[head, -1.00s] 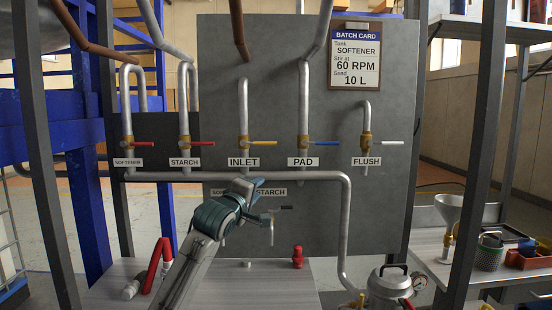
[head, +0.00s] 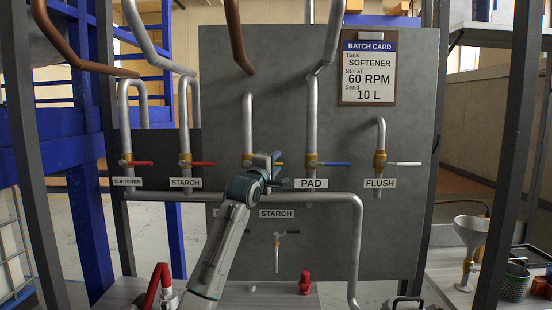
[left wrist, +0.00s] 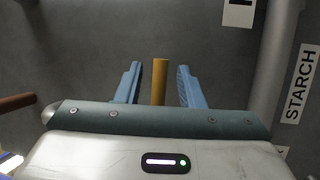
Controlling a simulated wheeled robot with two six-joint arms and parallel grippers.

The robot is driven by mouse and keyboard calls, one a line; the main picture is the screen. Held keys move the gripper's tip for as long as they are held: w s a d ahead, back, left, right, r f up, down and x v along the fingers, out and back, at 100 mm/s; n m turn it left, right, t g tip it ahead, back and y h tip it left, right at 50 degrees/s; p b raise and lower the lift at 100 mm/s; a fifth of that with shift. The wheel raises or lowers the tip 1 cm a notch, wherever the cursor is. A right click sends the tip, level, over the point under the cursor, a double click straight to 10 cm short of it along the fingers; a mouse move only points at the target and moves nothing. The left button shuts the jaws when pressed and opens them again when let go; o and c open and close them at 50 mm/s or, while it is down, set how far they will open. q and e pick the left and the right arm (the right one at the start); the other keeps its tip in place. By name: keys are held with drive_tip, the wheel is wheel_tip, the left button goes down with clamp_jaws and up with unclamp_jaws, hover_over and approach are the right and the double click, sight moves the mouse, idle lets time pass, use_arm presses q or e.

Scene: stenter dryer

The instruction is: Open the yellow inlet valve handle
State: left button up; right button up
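The yellow inlet valve handle (left wrist: 159,82) shows in the left wrist view as a yellow bar between my two blue fingers, with a gap on each side. My left gripper (left wrist: 160,85) is open around it, not closed on it. In the head view, my left gripper (head: 276,168) is in front of the inlet valve (head: 247,160) and hides most of the handle and the INLET label. The inlet pipe (head: 248,120) rises above the valve. My right gripper is not in view.
Red softener (head: 140,163) and starch (head: 203,164) handles are to the left. The blue pad handle (head: 337,164) is close on the right, then the white flush handle (head: 405,164). A horizontal pipe (head: 320,196) and a lower tap (head: 277,248) lie below.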

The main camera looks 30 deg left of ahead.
use_arm(q)
drive_tip(key=shift+w+r, duration=0.15)
drive_tip(key=shift+r, duration=0.1)
drive_tip(key=shift+w+f, duration=0.2)
drive_tip(key=shift+c, duration=0.4)
clamp_jaws()
